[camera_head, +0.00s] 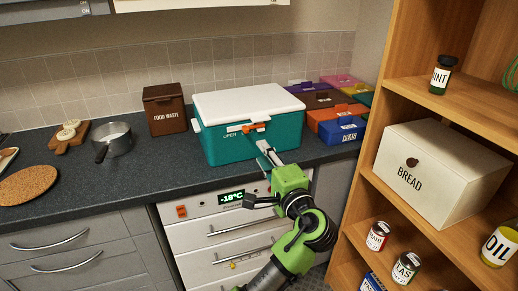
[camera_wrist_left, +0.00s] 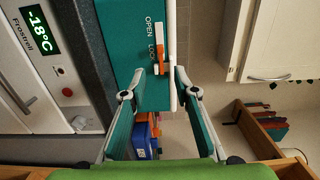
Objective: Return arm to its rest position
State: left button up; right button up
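My left arm, green and black, reaches up from the bottom of the head view. Its gripper (camera_head: 266,153) is in front of the teal cooler box (camera_head: 228,150) with a white lid, just below the orange latch (camera_head: 257,127). In the left wrist view the gripper (camera_wrist_left: 155,90) has its two fingers spread, with nothing held between them. The orange latch (camera_wrist_left: 158,62) shows beyond the fingertips, by the word LOCK. I cannot tell whether a finger touches the box. The lid looks shut. My right gripper is not in view.
The dark counter (camera_head: 140,170) holds a brown food waste bin (camera_head: 166,112), a pot (camera_head: 116,142), a cork mat (camera_head: 28,185) and several coloured boxes at the back right. A wooden shelf (camera_head: 350,245) with a bread box (camera_head: 430,175) and cans stands close on the right.

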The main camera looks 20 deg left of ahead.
pick_arm(q)
jog(key=shift+s+d, duration=0.15)
dwell(0.3)
notch_tip(320, 180, down, 27)
jog(key=w+d+m+g+h, duration=0.2)
jog(key=d+m+h, duration=0.1)
jog(key=h, duration=0.3)
jog(key=s+f+g+h, duration=0.1)
jog(key=s+f, duration=0.3)
jog(key=f, duration=0.4)
jog(key=s+d+f+g+h, duration=0.1)
jog(key=s+f, duration=0.3)
jog(key=f, duration=0.3)
jog(key=s+f+g+h, duration=0.15)
jog(key=s+f, duration=0.25)
jog(key=f, duration=0.4)
jog(key=s+f+n+g+h, duration=0.1)
jog(key=s+f, duration=0.6)
jog(key=s, duration=0.7)
jog(key=s+a+f+n+g+h, duration=0.1)
jog(key=s+f+n+g, duration=0.2)
jog(key=s, duration=1.1)
jog(key=s+a+f+n+g+h, duration=0.1)
jog(key=s+f+n, duration=0.4)
jog(key=s+f, duration=0.7)
jog(key=s+g, duration=0.1)
jog(key=s, duration=0.1)
jog(key=shift+s+a+f, duration=0.2)
jog(key=shift+s+f, duration=0.15)
jog(key=shift+s, duration=0.05)
